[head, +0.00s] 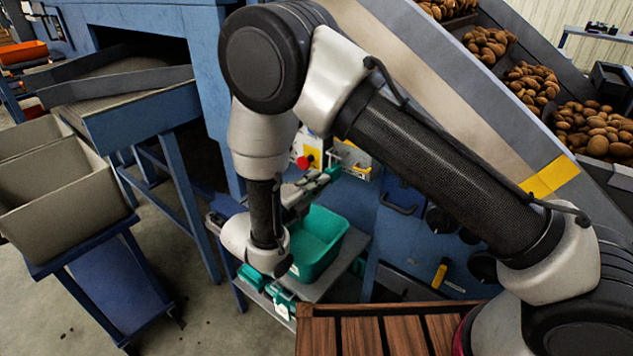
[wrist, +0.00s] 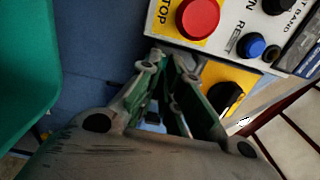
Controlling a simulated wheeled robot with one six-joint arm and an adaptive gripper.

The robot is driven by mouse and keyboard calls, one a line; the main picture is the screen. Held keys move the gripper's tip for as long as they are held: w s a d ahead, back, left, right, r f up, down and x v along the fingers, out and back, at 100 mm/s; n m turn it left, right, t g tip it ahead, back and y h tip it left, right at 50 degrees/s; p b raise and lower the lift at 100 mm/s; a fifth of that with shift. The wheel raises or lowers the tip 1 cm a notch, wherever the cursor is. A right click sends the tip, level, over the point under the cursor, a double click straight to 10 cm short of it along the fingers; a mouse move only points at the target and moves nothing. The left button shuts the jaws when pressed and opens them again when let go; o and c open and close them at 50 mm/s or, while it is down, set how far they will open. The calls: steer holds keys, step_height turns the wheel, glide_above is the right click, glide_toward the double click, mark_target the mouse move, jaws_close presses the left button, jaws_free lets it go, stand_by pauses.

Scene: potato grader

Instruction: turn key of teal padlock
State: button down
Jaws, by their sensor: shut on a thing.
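My gripper (head: 320,176) is low in front of the blue machine, just under the control panel. In the wrist view my gripper (wrist: 172,62) has its fingertips close together below the red stop button. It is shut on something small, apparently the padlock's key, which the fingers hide. A small teal piece (head: 333,173), apparently the padlock, shows at the fingertips in the head view. I cannot make out its keyhole or shackle, or how far the key is turned.
A red stop button (wrist: 198,16) and a black switch on a yellow plate (wrist: 243,80) are close to the fingers. A teal bin (head: 318,243) stands below my gripper on a grey shelf (head: 335,285). Potato compartments (head: 600,130) are at the upper right.

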steer(key=shift+n, duration=0.3)
steer(key=c, duration=1.6)
jaws_free()
steer(key=v, duration=1.2)
steer(key=shift+a+f, duration=0.1)
